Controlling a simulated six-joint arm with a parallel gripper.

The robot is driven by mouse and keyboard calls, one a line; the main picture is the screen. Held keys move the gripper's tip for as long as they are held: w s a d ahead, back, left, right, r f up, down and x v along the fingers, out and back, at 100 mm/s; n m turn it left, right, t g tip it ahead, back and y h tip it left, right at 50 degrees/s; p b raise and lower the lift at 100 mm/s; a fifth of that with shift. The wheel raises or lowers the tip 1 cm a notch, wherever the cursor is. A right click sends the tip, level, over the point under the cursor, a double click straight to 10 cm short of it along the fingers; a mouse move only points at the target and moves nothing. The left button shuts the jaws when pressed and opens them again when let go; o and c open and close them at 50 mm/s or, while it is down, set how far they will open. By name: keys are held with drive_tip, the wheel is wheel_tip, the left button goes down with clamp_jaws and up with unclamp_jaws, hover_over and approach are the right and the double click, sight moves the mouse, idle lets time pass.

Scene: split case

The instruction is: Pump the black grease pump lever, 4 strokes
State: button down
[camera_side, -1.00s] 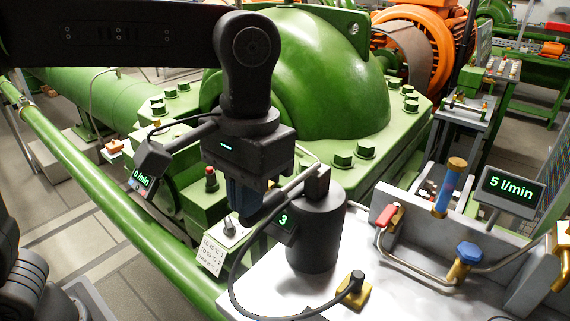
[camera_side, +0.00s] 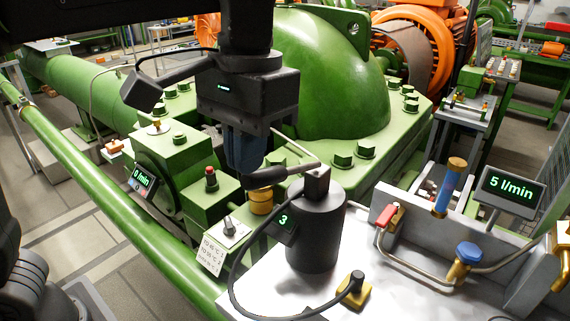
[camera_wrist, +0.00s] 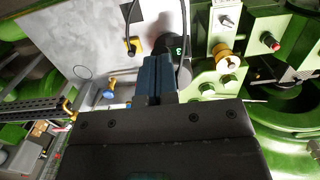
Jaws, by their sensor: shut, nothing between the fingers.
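The black grease pump (camera_side: 316,235) stands upright on the grey plate and its small display (camera_side: 284,220) reads 3. Its lever (camera_side: 267,177) has a black grip and a thin metal rod joined to the pump head, and stands slightly below level. My gripper (camera_side: 243,170) is shut and empty, pointing down, its blue fingers at the outer end of the grip. I cannot tell whether they touch it. In the wrist view the shut fingers (camera_wrist: 155,62) cover part of the pump (camera_wrist: 165,42), and the lever is hidden.
A black hose loops from the pump to a yellow fitting (camera_side: 355,293). A green box with a red button (camera_side: 211,178) stands left of the pump. A flow readout (camera_side: 511,191) shows 5 l/min, another (camera_side: 143,179) 0 l/min. Pipes and valves (camera_side: 468,253) stand to the right.

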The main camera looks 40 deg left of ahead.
drive_tip(key=shift+f, duration=0.15)
wheel_tip(320, 180, down, 8)
drive_tip(key=shift+s, duration=0.4)
idle(1.5)
drive_tip(key=shift+w+r, duration=0.2)
drive_tip(key=shift+r, duration=1.9)
drive_tip(key=shift+w+r, duration=0.2)
drive_tip(key=shift+r, duration=1.85)
drive_tip(key=shift+w+r, duration=0.2)
drive_tip(key=shift+r, duration=3.3)
